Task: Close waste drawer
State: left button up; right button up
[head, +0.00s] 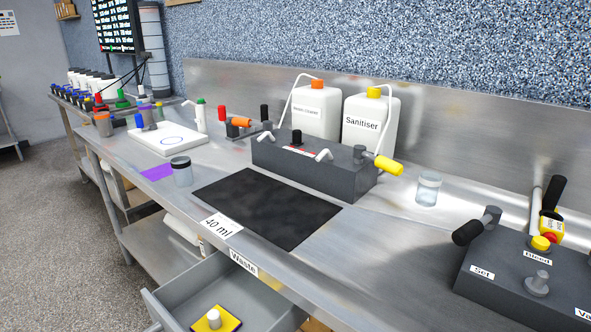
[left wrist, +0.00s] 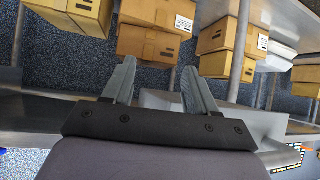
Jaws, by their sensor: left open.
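The grey waste drawer (head: 188,290) stands pulled out below the bench front in the head view, under the "Waste" label (head: 243,262). A yellow square piece with a white knob (head: 215,319) lies inside it. The drawer's near part is cut off by the frame's bottom edge. My left gripper (left wrist: 155,80) shows only in the left wrist view, with its two fingers apart and nothing between them. Whether it is near the drawer cannot be told. My right gripper is in neither view.
The steel bench carries a black mat (head: 268,207), a dark valve block (head: 310,165), a lidded jar (head: 181,171) and a clear jar (head: 428,188). Another valve block (head: 520,270) stands at right. Cardboard boxes (left wrist: 150,43) sit on shelving in the wrist view. Floor at left is clear.

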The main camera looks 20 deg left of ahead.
aim_at(175, 307)
jog(key=u, duration=1.45)
